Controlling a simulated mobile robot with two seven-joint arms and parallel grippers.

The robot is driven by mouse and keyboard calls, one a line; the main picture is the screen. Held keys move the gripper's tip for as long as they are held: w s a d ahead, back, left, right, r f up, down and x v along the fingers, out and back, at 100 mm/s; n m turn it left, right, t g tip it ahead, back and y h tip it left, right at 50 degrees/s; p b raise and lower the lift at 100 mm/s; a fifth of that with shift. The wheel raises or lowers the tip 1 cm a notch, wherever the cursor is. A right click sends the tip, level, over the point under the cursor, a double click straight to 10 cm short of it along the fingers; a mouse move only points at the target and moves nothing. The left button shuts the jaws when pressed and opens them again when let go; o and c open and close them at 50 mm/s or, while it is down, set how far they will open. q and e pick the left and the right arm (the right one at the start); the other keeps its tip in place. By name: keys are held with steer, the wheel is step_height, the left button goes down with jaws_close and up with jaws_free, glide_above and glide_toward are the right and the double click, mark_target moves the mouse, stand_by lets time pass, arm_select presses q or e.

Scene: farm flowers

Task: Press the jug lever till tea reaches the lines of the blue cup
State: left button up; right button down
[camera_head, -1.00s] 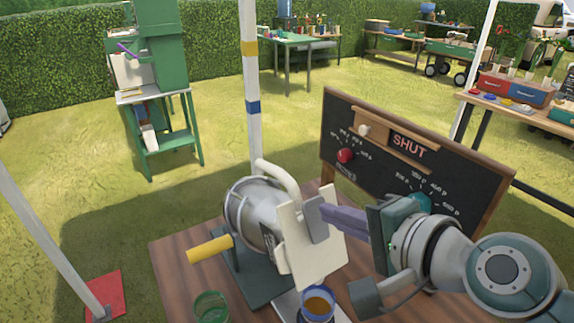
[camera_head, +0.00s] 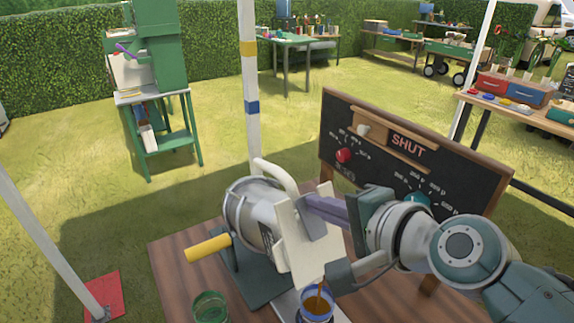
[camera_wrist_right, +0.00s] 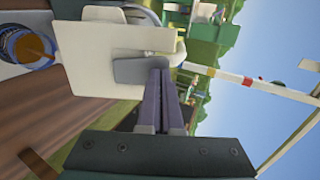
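The jug (camera_head: 262,210) lies tilted on a dark green stand on the wooden table, with a cream lever plate (camera_head: 297,255) at its front. My right gripper (camera_head: 312,203) is shut and empty, its purple-grey fingers together against the grey pad on the lever plate; they also show in the right wrist view (camera_wrist_right: 160,75). The blue cup (camera_head: 304,312) stands below the plate. A thin brown stream of tea (camera_head: 319,290) falls into it, and brown tea shows inside. In the right wrist view the cup (camera_wrist_right: 7,42) is at the upper left; I cannot make out its lines. My left gripper is not in view.
A green cup (camera_head: 210,308) stands left of the blue cup. A yellow handle (camera_head: 208,248) sticks out left of the jug. A blackboard (camera_head: 430,150) reading SHUT, with a red and a teal knob, stands behind my right arm. A white post (camera_head: 249,90) rises behind the jug.

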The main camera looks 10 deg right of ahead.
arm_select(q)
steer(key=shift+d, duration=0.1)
arm_select(e)
steer(key=shift+s, duration=0.1)
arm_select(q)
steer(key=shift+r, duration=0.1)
arm_select(e)
steer(key=shift+s+d+f, duration=0.1)
steer(key=shift+s+d, duration=0.15)
steer(key=shift+s, duration=0.35)
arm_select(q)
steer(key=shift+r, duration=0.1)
